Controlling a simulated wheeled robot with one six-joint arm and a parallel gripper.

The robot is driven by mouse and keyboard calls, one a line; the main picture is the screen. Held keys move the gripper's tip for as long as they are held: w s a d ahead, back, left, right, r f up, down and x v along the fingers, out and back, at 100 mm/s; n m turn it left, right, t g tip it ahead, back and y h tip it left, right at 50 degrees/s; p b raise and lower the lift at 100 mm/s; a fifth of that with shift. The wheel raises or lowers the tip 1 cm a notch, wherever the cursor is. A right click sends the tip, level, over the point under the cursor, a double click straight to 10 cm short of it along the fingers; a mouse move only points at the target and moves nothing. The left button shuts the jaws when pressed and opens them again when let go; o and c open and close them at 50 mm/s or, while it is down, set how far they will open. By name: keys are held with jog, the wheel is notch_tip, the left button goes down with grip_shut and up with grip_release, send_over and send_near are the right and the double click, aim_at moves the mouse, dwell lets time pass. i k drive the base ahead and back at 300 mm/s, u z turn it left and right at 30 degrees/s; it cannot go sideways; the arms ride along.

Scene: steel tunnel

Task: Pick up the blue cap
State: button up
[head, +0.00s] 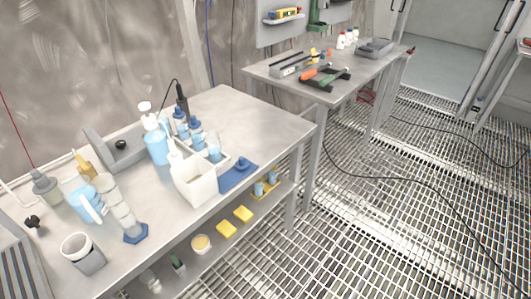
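A small blue piece that looks like a cap (242,162) is on a flat blue mat or tray (236,178) near the front edge of the steel table (262,125). It is too small to tell its exact shape. My gripper is not in view.
A clear cylinder with a blue hexagonal foot (135,234) and a grey cup (82,253) are nearer. The table's right end is clear. Cables cross the grated floor.

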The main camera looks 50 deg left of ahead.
aim_at(241, 164)
jog(key=u, duration=0.2)
jog(key=i, duration=0.8)
jog(key=u, duration=1.25)
jog(key=i, duration=0.7)
jog(key=u, duration=0.8)
